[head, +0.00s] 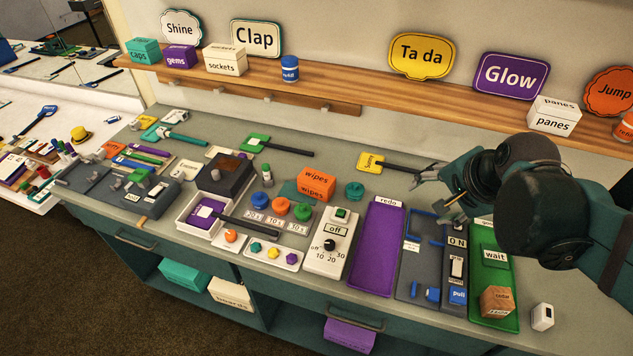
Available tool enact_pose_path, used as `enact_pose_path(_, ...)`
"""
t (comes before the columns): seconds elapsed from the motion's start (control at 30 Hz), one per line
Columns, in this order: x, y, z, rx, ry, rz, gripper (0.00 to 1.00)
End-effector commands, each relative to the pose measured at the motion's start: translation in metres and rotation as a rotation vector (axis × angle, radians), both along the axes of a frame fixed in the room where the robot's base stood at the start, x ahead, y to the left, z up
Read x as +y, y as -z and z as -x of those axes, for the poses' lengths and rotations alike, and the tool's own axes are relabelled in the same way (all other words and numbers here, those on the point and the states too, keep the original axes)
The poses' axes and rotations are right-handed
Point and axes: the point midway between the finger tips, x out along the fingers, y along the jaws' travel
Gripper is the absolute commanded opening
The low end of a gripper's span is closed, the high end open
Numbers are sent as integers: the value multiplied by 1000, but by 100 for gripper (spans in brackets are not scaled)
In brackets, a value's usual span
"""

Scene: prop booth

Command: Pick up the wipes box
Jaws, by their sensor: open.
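The wipes box (316,184) is an orange box with "wipes" written on its top and front. My dark arm reaches in from the right edge.
A teal knob (354,191) stands close at the box's right. Colored knobs (277,207) stand in front of it. A yellow sign on a dark stick (371,162) lies behind, toward my gripper. A wooden shelf (345,93) runs along the back wall.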

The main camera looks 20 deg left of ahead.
Motion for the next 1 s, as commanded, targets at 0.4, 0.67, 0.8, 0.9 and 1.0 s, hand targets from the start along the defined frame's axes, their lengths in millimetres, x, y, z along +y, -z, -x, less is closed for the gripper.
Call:
enact_pose_path(0.4,66,4,-43,147,202,-196,55)
enact_pose_path(0.67,109,13,-65,253,331,-305,55)
enact_pose_path(0.8,133,20,-76,313,401,-358,55)
enact_pose_path(0.9,150,25,-82,358,452,-392,55)
enact_pose_path(1.0,168,32,-88,404,502,-426,55)
